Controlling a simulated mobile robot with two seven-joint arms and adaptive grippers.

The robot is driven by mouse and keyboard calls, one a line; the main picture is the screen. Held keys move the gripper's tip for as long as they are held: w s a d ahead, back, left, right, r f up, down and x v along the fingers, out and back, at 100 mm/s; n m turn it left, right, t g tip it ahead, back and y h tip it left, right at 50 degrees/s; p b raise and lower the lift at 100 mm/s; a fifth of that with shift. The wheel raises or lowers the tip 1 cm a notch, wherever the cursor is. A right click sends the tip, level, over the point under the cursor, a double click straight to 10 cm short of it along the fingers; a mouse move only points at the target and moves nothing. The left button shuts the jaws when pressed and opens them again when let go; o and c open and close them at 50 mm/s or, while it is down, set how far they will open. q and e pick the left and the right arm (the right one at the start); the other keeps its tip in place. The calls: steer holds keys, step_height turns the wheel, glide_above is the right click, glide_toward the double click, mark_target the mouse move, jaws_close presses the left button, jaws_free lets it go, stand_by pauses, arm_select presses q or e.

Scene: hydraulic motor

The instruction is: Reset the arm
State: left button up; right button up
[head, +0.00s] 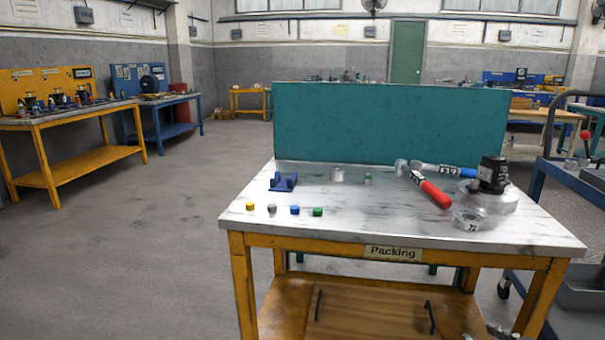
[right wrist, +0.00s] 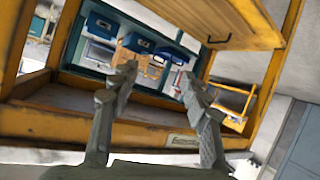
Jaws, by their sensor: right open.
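My right gripper (right wrist: 156,78) is open and empty in the right wrist view, its two fingers apart. It is low, facing the yellow frame (right wrist: 70,128) of a bench, which appears tilted in that view. In the head view only a bit of grey metal, probably this gripper, shows at the bottom edge near the packing table's (head: 330,232) right front leg. My left gripper is in neither view. On the table, a black motor part (head: 492,174) stands on a clear round base at the right.
The tabletop holds a red-handled tool (head: 432,192), a blue-handled tool (head: 458,171), a blue bracket (head: 283,182), a clear ring-like part (head: 470,219) and several small coloured caps. A teal panel (head: 390,122) backs it. A cart (head: 585,185) stands at the right. The left floor is free.

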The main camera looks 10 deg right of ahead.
steer(key=s+a+f+m+g+h, duration=0.1)
steer(key=s+a+f+g+h, duration=0.15)
steer(key=s+f, duration=0.35)
steer(key=s+a+f+m+g+h, duration=0.1)
steer(key=s+a+f+g, duration=0.1)
steer(key=s+a+f, duration=0.45)
steer(key=s+a+f+g+y, duration=0.1)
steer(key=s+a+f+g, duration=0.4)
steer(key=s+a+f, duration=0.2)
steer(key=shift+s+a+f+n, duration=0.4)
steer(key=shift+s+a, duration=0.25)
steer(key=shift+a, duration=0.55)
steer(key=shift+y, duration=0.25)
